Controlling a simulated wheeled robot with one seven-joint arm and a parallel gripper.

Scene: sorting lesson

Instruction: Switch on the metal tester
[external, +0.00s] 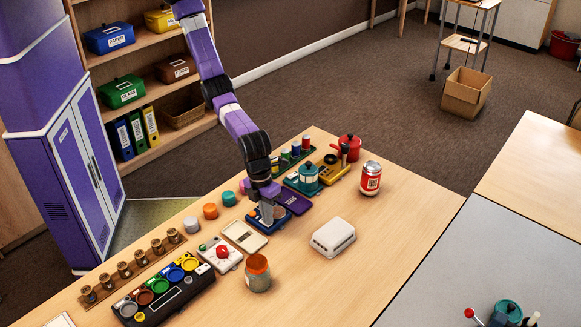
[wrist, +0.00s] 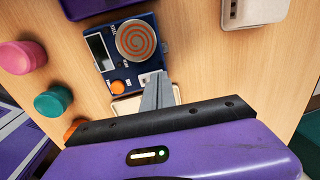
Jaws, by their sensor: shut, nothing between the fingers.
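The metal tester is a dark blue box (wrist: 138,62) with a copper spiral coil (wrist: 135,40), a small grey display (wrist: 100,50) and an orange knob (wrist: 117,87). A small white switch panel (wrist: 145,80) is on its lower right, partly hidden by my fingers. In the external view the tester (external: 262,224) lies on the wooden table, partly covered by my gripper. My gripper (wrist: 160,78) is shut and empty, with its fingertips over the switch panel. I cannot tell whether they touch it. It points down at the tester in the external view (external: 267,219).
A purple slab (external: 297,203) lies just beyond the tester, and a cream tray (external: 243,235) is on its near side. A white box (external: 333,237) stands to the right. Coloured pots (external: 210,211) stand to the left. A glass jar (external: 258,276) is nearer the front.

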